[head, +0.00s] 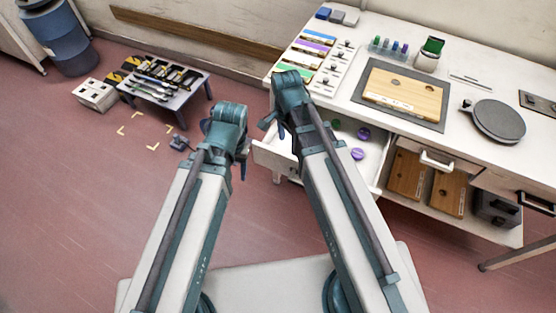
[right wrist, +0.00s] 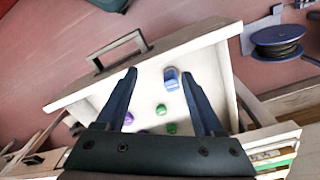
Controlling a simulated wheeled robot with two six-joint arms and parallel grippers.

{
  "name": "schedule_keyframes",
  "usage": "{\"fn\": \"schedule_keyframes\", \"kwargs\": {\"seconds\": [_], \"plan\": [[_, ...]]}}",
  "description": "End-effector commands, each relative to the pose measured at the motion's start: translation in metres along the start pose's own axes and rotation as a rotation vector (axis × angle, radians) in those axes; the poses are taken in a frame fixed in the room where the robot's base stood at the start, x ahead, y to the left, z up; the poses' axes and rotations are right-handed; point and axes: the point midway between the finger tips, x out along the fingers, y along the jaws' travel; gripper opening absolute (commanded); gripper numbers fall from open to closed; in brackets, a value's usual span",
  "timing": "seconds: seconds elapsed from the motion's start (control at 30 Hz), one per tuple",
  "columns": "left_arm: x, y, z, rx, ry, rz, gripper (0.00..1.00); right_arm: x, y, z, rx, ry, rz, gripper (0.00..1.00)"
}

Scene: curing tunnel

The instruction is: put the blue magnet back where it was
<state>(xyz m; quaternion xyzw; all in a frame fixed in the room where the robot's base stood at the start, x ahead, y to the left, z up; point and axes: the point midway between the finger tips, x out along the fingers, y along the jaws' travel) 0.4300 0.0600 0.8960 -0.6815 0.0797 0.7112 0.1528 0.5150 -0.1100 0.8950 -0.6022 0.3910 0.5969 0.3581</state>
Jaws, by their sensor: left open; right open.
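The blue magnet (right wrist: 171,78) lies in the open white drawer (right wrist: 72,97), in the right wrist view. It is between the fingertips of my open right gripper (right wrist: 159,74), closer to the right-hand finger; I see no grip on it. Green magnets (right wrist: 161,109) and purple ones (right wrist: 128,118) lie nearby in the drawer. In the head view my right gripper (head: 273,128) hangs over the drawer's left part, and my right arm hides the blue magnet. My left gripper (head: 225,145) is open, left of the drawer, with its fingers partly hidden.
The white counter (head: 465,75) carries a row of coloured strips, a wooden board (head: 405,92) on a dark mat and a round black plate (head: 497,120). A low tool table (head: 190,100) stands at the left by yellow floor marks. The floor at the left front is clear.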

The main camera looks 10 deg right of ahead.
Motion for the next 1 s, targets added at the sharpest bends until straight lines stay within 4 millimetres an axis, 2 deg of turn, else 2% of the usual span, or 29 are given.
{"fn": "schedule_keyframes", "kwargs": {"seconds": [0.03, 0.2, 0.3, 0.43, 0.63, 1.0], "plan": [[0.000, 0.000, 0.000, 0.000, 0.000, 0.000, 0.57, 0.000, 0.010, 0.014, -0.158, 0.005, 0.005, 0.69], [0.000, 0.000, 0.000, 0.000, 0.000, 0.000, 0.57, -0.001, 0.029, 0.046, -0.712, 0.019, 0.029, 0.69], [0.000, 0.000, 0.000, 0.000, 0.000, 0.000, 0.57, -0.001, 0.040, 0.061, -0.987, 0.022, 0.042, 0.69], [0.000, 0.000, 0.000, 0.000, 0.000, 0.000, 0.57, -0.002, 0.049, 0.074, -1.251, 0.023, 0.057, 0.69], [0.000, 0.000, 0.000, 0.000, 0.000, 0.000, 0.57, -0.002, 0.055, 0.082, -1.435, 0.022, 0.069, 0.69], [0.000, 0.000, 0.000, 0.000, 0.000, 0.000, 0.57, -0.002, 0.055, 0.082, -1.448, 0.022, 0.069, 0.69]]}}
